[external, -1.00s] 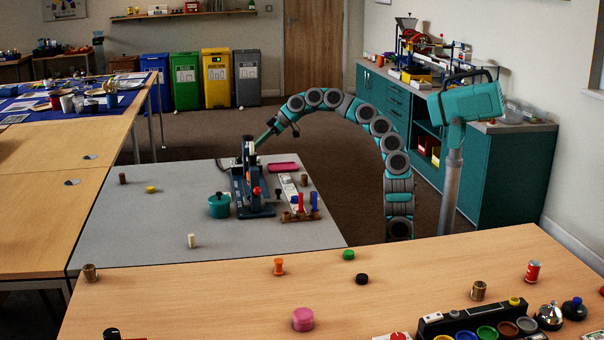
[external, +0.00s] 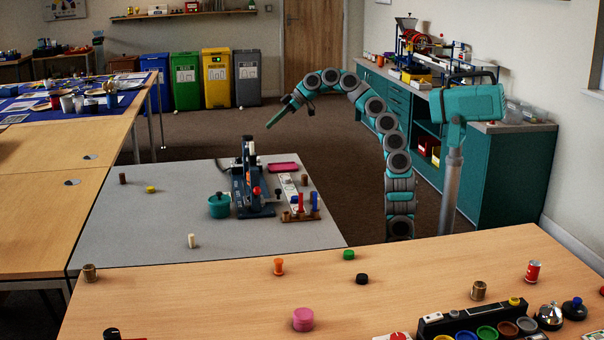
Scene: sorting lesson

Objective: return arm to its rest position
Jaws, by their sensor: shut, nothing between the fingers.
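My gripper (external: 277,117) is at the end of my teal and grey arm, raised in the air above the far edge of the grey table (external: 150,220). It is shut and empty, and its fingers point down and to the left. My arm rises behind the wooden table and arches over to the left. A dark blue press-like device (external: 251,185) stands on the grey table below and left of my gripper, apart from it.
A teal pot (external: 219,205), a pink tray (external: 283,167) and a rack with red and blue pegs (external: 301,214) are near the device. A teal cabinet (external: 500,175) stands at the right. Coloured bins (external: 216,80) line the back. Open floor lies behind the grey table.

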